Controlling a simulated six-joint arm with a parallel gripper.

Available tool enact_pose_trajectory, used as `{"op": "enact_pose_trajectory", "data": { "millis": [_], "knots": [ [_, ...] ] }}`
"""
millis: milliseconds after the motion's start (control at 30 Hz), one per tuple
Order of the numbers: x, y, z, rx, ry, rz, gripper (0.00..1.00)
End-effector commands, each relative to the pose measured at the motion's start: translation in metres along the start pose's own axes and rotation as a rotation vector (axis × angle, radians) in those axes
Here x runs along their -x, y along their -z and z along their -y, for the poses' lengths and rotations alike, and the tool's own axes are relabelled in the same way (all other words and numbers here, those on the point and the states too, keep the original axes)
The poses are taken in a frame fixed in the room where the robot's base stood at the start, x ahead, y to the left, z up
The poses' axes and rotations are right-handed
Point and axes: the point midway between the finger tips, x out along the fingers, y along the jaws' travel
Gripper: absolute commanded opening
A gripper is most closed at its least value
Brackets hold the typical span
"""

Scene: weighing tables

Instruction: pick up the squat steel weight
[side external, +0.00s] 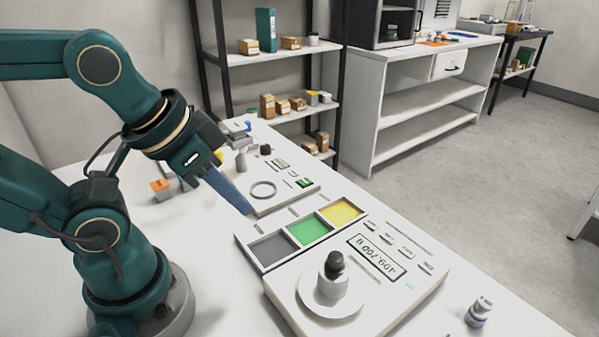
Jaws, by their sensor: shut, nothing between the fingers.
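A short, pale metallic weight (332,286) stands upright on the round pan (318,306) of the large scale (410,287), with a dark knob-shaped piece (334,262) on top. I cannot tell whether that piece is part of it.
The tray has grey (273,248), green (310,230) and yellow (340,212) compartments, all looking empty. A second balance (300,197) with a ring lies behind. A small labelled cylinder (479,312) stands at the right. Small objects (240,160) crowd the table behind my gripper.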

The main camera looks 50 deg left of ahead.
Motion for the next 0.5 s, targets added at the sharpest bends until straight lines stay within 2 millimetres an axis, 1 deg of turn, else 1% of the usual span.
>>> {"op": "enact_pose_trajectory", "data": {
  "millis": [267,300,367,400,500],
  "knots": [
    [0.0,0.0,0.0,0.0,0.0,0.0,0.0],
    [0.0,0.0,0.0,0.0,0.0,0.0,0.15],
    [0.0,0.0,0.0,0.0,0.0,0.0,0.38],
    [0.0,0.0,0.0,0.0,0.0,0.0,0.54],
    [0.0,0.0,0.0,0.0,0.0,0.0,0.89]
  ]
}}
